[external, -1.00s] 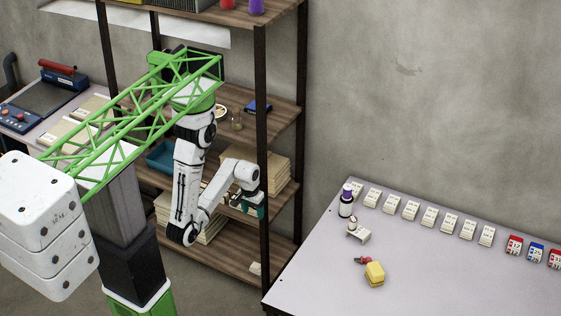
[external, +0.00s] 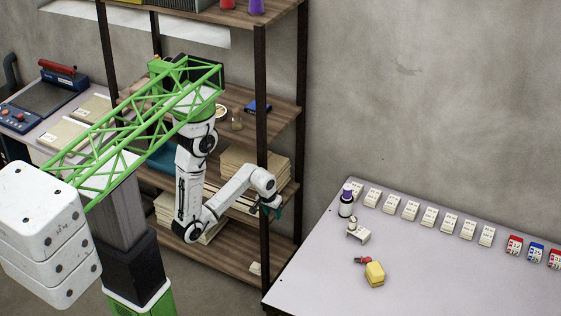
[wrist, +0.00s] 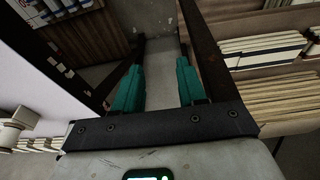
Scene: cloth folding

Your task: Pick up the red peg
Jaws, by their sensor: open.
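A small red object (external: 363,260) lies on the pale table, against a yellow block (external: 374,273); it may be the red peg, but it is too small to tell its shape. My gripper (external: 271,210) hangs in front of the shelf's right side, left of the table and well apart from both red things. In the wrist view its teal fingers (wrist: 158,68) are apart with nothing between them. No red peg shows in the wrist view.
The table (external: 330,286) has a bare left front area. Several labelled cards line the back. The shelf's dark post (external: 265,150) is close to my arm.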

